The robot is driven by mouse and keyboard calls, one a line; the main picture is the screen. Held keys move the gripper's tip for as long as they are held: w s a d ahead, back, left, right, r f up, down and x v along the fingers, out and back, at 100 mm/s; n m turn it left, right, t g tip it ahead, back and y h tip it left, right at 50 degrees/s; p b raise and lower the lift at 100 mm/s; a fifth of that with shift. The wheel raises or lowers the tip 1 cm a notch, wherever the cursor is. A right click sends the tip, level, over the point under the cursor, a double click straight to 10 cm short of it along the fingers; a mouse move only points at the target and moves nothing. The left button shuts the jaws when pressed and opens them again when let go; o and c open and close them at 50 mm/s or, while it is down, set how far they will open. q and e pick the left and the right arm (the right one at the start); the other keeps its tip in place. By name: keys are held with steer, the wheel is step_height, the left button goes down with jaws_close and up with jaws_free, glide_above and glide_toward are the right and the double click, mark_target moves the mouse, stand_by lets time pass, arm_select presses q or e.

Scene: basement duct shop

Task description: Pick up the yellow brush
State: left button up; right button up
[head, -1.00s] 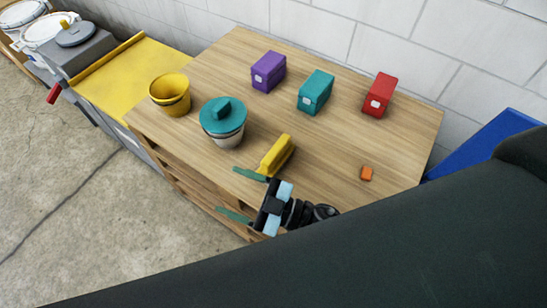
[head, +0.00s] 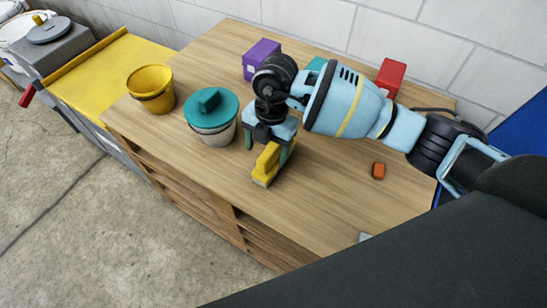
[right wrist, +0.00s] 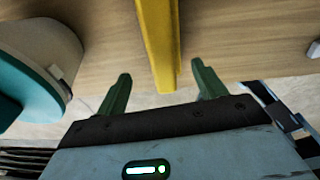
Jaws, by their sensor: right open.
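The yellow brush (head: 265,166) lies on the wooden bench top near its front edge, right of the teal-lidded pot. My right gripper (head: 267,148) is over it, pointing down, with its green fingers apart. In the right wrist view the brush (right wrist: 158,40) runs between the two open fingertips (right wrist: 161,72), with a gap visible on both sides. The jaws are not closed on it. The gripper body hides part of the brush in the head view. My left gripper is not in view.
The pot with a teal lid (head: 213,118) stands close left of my right gripper, a yellow bucket (head: 151,90) beyond it. Purple (head: 261,56), teal (head: 316,64) and red (head: 390,76) boxes stand behind. A small orange block (head: 378,171) lies right, with bare bench around it.

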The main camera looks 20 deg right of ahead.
steer(key=w+d, duration=0.1)
steer(key=w+d+r+h, duration=0.1)
steer(key=shift+d+r+m+t, duration=0.1)
steer(key=shift+d+m+t, duration=0.2)
steer(key=shift+m, duration=0.1)
steer(key=shift+d, duration=0.15)
steer(key=shift+f+b, duration=0.3)
steer(key=shift+f, duration=0.95)
steer(key=shift+s+f, duration=0.1)
steer(key=shift+f, duration=0.25)
steer(key=f, duration=0.4)
steer(key=shift+s+a+f+b, duration=0.2)
steer(key=shift+f+b, duration=0.1)
steer(key=c, duration=0.5)
steer(key=shift+r, duration=0.1)
steer(key=c, duration=0.6)
